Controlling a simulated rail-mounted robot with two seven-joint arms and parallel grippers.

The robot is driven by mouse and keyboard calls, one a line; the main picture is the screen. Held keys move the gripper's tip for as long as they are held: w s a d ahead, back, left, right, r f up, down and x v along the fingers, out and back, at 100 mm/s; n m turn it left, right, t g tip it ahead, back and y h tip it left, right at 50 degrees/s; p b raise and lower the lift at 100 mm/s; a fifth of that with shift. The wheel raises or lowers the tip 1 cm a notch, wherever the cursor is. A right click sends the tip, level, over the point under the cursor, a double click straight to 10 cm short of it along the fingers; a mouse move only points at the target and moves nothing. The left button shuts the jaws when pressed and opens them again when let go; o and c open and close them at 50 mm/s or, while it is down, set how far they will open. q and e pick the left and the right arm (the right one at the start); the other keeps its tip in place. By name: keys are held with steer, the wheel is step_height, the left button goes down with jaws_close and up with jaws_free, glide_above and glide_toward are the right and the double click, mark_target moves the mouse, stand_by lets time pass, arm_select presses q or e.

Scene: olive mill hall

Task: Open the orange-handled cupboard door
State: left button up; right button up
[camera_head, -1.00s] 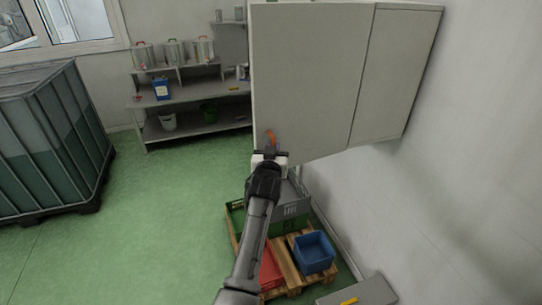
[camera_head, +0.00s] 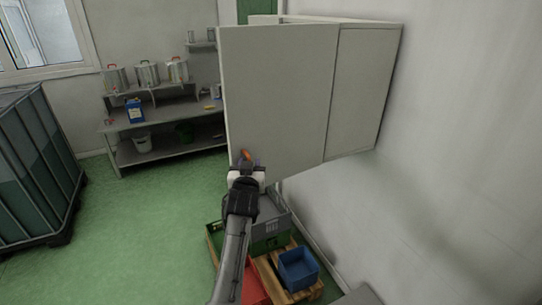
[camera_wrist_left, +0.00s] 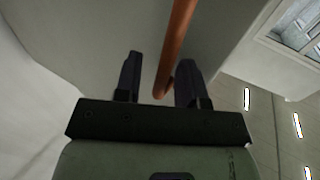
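The orange handle (camera_head: 247,155) is at the lower left edge of the large pale cupboard door (camera_head: 280,90). The door appears to stand out from the cupboard body behind it. My left gripper (camera_head: 246,168) is at the handle's lower end in the head view. In the left wrist view, the orange handle (camera_wrist_left: 176,50) runs between the two fingers of my left gripper (camera_wrist_left: 159,85). The fingers are apart, with a clear gap on the left and the handle close to the right finger. My right gripper is in neither view.
A pallet with a green crate (camera_head: 216,238), a red crate (camera_head: 254,285) and a blue crate (camera_head: 298,268) is below the door. Grey shelving (camera_head: 175,115) with metal pots is behind left. A caged tank (camera_head: 35,165) is at far left. Green floor between is clear.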

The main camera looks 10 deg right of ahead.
arm_select(q)
steer(key=r, duration=0.3)
steer(key=shift+s+d+r, duration=0.15)
steer(key=shift+s+r, duration=0.05)
steer(key=o, duration=0.4)
steer(key=s+d+r, duration=0.4)
steer(key=d, duration=0.2)
steer(key=d+r, duration=0.1)
steer(key=s+d+r, duration=0.1)
steer(key=d, duration=0.1)
steer(key=shift+d+r+b, duration=0.1)
steer(key=shift+b, duration=0.25)
steer(key=c, duration=0.4)
steer(key=shift+s+d+r, duration=0.1)
steer(key=shift+s+d, duration=0.15)
steer(key=shift+s, duration=0.15)
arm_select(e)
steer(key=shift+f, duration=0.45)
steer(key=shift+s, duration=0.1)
